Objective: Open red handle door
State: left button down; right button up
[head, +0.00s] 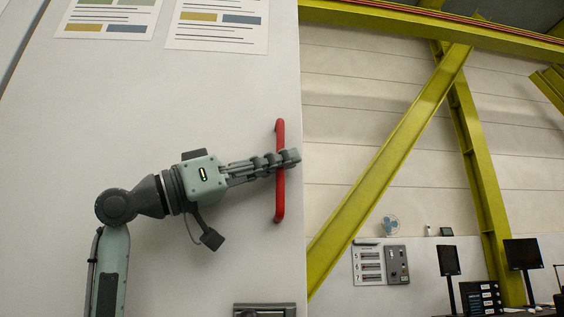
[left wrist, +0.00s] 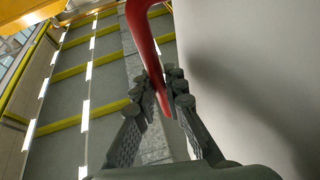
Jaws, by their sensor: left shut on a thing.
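A white door (head: 100,120) fills the left half of the head view, its right edge standing upright near the middle. A red bar handle (head: 280,206) is fixed upright near that edge. My left gripper (head: 290,159) comes in from the left and is shut on the handle at about mid-height, fingers around the bar. In the left wrist view the red handle (left wrist: 142,35) runs down between the fingers of the gripper (left wrist: 165,88). The part of the bar inside the fingers is hidden. My right gripper is not in view.
A grey metal fitting (head: 264,310) sits low on the door, below the handle. Printed sheets (head: 216,25) hang at the top. Right of the door edge is a hall with yellow beams (head: 390,165), a wall panel (head: 381,265) and dark monitors (head: 449,262).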

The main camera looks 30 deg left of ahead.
pick_arm(q)
jog(key=shift+a, duration=0.1)
jog(key=c, duration=1.9)
grip_release()
jog(key=shift+o, duration=0.2)
jog(key=v, duration=1.2)
